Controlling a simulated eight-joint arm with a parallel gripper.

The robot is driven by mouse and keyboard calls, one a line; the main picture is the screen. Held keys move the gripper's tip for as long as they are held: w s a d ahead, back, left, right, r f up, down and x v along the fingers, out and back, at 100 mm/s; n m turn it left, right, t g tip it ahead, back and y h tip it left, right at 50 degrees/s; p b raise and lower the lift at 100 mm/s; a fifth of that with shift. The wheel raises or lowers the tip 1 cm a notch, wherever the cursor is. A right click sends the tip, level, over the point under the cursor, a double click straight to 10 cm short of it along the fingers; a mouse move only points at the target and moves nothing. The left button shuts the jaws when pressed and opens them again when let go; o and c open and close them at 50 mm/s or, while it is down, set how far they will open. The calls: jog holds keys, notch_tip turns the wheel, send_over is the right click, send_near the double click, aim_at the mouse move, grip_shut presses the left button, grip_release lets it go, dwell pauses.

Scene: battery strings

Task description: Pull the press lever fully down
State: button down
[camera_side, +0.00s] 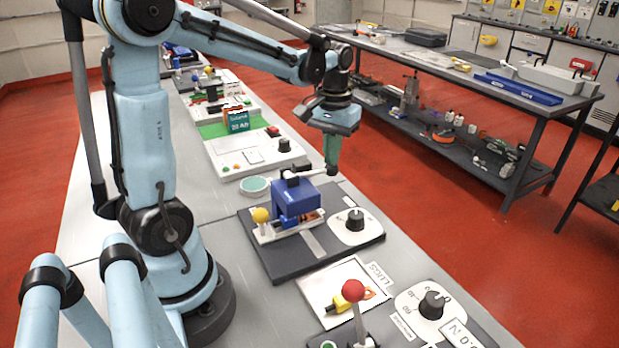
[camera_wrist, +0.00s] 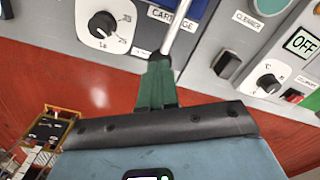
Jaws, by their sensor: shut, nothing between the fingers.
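The blue press (camera_side: 297,198) stands on a dark base plate in the side view. Its lever (camera_side: 308,172) sticks out from the top to the right, roughly level, with a dark end close under my gripper. My gripper (camera_side: 332,170) points down with its green fingers shut and empty at the lever's outer end. In the wrist view the lever's metal rod (camera_wrist: 182,32) runs from the top edge down to the green fingertips (camera_wrist: 158,62). I cannot tell whether the fingertips touch it. The lever's end is partly hidden by the fingers.
A white dial panel (camera_side: 356,228) sits right of the press, and a yellow-knobbed lever (camera_side: 261,215) sits left. A red-knobbed lever (camera_side: 353,291) stands in front. Red floor is open to the right.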

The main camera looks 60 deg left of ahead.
notch_tip(320, 180, up, 10)
dwell(1.1)
jog(key=s+d+f+m+t, duration=0.3)
jog(key=d+f, duration=0.1)
jog(key=d, duration=0.2)
jog(key=s+d+f+m+t, duration=0.3)
jog(key=d+f+t, duration=0.1)
jog(key=d, duration=0.2)
jog(key=shift+d+f, duration=0.15)
jog(key=shift+d, duration=0.1)
